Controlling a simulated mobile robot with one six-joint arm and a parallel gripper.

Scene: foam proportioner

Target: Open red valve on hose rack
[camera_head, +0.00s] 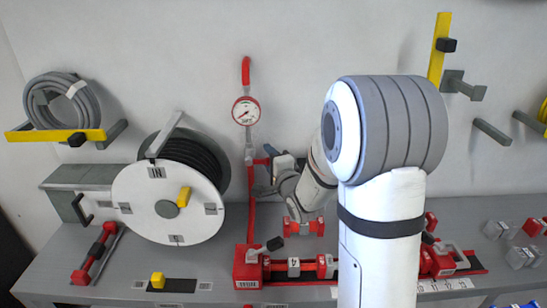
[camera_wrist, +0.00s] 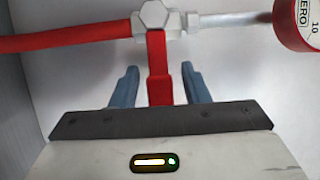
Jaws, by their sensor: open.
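The red valve (camera_wrist: 157,65) shows in the wrist view as a red lever hanging from a silver hex fitting (camera_wrist: 153,14). My gripper (camera_wrist: 159,72) is open, with one blue-grey finger on each side of the lever. A gap shows between each finger and the lever, so neither finger visibly touches it. In the head view the red lever (camera_head: 261,161) sits on the vertical pipe below the gauge, and my gripper (camera_head: 268,176) is at its right. My arm hides part of the wall behind it there.
A pressure gauge (camera_head: 246,111) sits above the valve, and a red hose (camera_head: 250,215) runs below it. A white hose reel (camera_head: 150,203) stands to the left. Red fittings (camera_head: 290,266) lie along the bench front. A coiled hose (camera_head: 62,103) hangs at far left.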

